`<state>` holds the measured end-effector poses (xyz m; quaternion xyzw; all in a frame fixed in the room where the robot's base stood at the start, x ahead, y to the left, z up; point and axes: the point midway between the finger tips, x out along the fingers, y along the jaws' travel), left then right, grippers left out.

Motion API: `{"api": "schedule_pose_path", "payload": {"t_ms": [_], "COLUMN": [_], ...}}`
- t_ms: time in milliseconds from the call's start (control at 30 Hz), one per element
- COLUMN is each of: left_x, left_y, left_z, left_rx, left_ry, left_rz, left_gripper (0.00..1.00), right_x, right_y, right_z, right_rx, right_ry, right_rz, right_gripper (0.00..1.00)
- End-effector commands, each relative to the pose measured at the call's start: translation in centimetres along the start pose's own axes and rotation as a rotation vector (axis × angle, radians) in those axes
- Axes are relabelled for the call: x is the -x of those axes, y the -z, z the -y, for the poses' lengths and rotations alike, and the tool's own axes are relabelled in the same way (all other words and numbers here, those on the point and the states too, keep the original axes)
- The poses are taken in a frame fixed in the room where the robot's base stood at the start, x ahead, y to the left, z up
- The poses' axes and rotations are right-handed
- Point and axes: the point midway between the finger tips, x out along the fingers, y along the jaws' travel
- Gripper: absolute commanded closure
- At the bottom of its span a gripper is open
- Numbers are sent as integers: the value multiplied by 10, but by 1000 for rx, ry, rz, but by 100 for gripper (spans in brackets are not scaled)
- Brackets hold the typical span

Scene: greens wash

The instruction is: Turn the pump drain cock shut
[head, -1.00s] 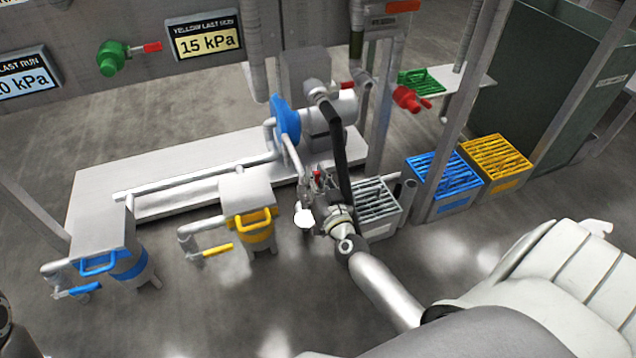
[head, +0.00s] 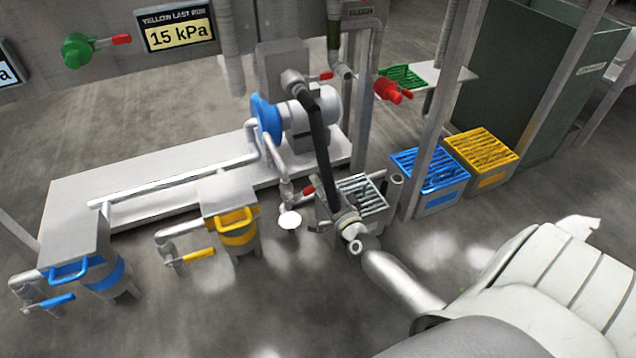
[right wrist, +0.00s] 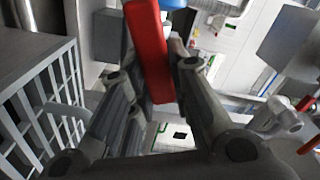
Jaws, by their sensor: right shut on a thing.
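The pump (head: 312,112) with its blue round face stands on the grey plinth. A pipe drops from it to the drain cock (head: 286,190), which has a short red handle (head: 308,190). My right gripper (head: 318,212) is at this handle, low in front of the pump. In the right wrist view the red handle (right wrist: 148,50) runs between the two fingers (right wrist: 158,95), and the gripper is shut on it. The fingers partly hide the handle's far end. My left gripper is out of view.
A black hose (head: 318,150) hangs close by my right gripper. A grey crate (head: 375,188) stands right behind it; blue (head: 440,203) and yellow (head: 492,182) crates stand farther right.

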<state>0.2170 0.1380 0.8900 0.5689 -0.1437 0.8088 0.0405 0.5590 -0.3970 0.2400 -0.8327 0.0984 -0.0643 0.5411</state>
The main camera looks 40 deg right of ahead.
Motion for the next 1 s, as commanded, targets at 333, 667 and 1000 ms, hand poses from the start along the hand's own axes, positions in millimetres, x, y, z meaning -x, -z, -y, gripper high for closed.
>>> {"api": "schedule_pose_path", "payload": {"t_ms": [333,667,1000], "left_x": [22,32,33], "left_y": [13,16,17], "left_z": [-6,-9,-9], "left_rx": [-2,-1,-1], "left_ry": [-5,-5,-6], "left_rz": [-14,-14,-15], "left_gripper": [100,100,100], "right_x": [0,0,0], "right_y": [-7,-11,-12], "right_z": [-30,-40,-41], "right_rx": [-272,-406,-438], "right_ry": [-1,-2,-3], "right_rz": [0,0,1], "right_gripper": [100,100,100]}}
